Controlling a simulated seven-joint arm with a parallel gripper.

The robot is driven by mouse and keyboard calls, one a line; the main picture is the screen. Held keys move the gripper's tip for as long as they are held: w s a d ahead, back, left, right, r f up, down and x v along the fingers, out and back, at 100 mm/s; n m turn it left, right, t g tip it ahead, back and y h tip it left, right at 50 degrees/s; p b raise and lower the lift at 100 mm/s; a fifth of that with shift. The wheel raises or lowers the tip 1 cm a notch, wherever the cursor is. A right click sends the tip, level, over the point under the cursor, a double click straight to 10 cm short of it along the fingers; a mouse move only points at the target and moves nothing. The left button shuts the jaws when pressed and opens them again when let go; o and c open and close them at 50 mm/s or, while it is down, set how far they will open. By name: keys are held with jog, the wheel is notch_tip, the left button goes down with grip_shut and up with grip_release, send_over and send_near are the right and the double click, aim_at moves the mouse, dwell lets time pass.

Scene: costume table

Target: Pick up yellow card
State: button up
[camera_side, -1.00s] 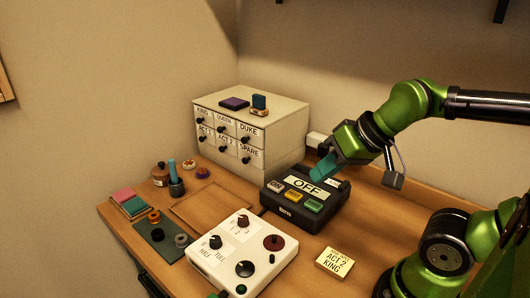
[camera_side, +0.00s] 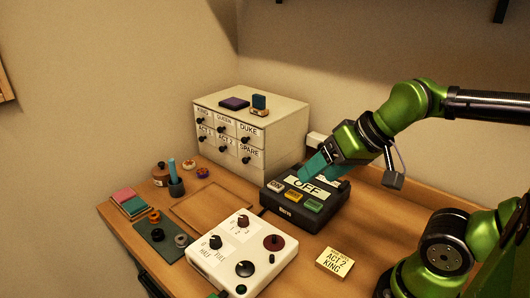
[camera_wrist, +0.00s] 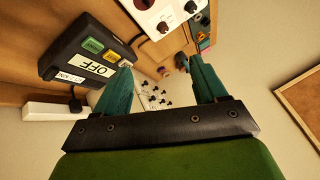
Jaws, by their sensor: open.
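A pale yellow card (camera_side: 334,262) printed "ACT 2 KING" lies flat on the table near the front right, in the side view. I do not make it out in the wrist view. My gripper (camera_side: 320,168) is above the back of the black button box, well behind the card. Its two teal fingers are spread with nothing between them, and they also show apart in the wrist view (camera_wrist: 162,78).
The black box (camera_side: 290,212) reads "OFF" and has several buttons. A white control box (camera_side: 225,262) with knobs stands left of the card. A white drawer cabinet (camera_side: 225,140) stands behind. Small coloured cards (camera_side: 125,200) are stacked at left.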

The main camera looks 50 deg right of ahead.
aim_at(328, 257)
jog(key=o, duration=0.4)
jog(key=shift+c, duration=0.2)
jog(key=w+d+f+n+g+h, duration=0.25)
jog(key=w+f+g, duration=0.25)
jog(key=f+g, duration=0.5)
jog(key=shift+n+g+y, duration=0.25)
jog(key=shift+n+g, duration=0.5)
jog(key=shift+g, duration=0.05)
jog(key=x, duration=1)
jog(key=s+x, duration=0.1)
jog(key=x, duration=0.4)
jog(key=shift+s+d+f, duration=0.1)
jog(key=shift+d, duration=0.3)
